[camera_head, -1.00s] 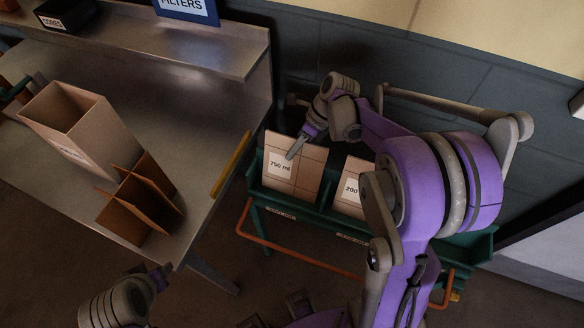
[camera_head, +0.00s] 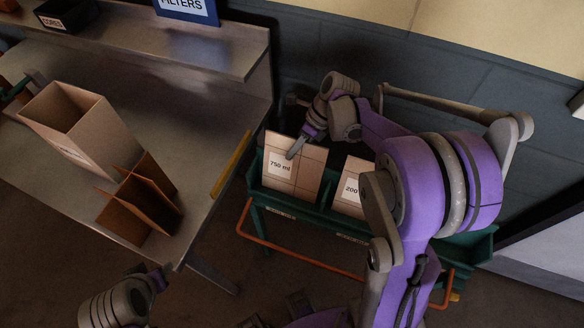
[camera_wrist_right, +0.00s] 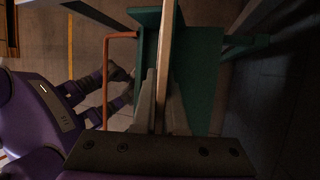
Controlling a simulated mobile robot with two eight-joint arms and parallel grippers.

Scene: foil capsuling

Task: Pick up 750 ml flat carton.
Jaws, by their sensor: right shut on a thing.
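The 750 ml flat carton (camera_head: 300,183) is a tan flat panel with a white "750 ml" label. It stands in the left part of the green rack (camera_head: 331,219) in the head view. My right gripper (camera_head: 297,149) is at its top edge, with one finger lying across the front face. In the right wrist view the carton (camera_wrist_right: 166,50) shows edge-on between the two fingers of the right gripper (camera_wrist_right: 161,105), which is shut on it. My left arm's end shows at the bottom left of the head view, but its fingers cannot be made out.
A second flat carton (camera_head: 350,188), its label partly reading "200", stands to the right, partly hidden by my right arm. A metal table (camera_head: 205,160) at left bears an open box (camera_head: 85,135) and brown dividers (camera_head: 140,205). An orange rail (camera_head: 290,255) runs along the rack's front.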

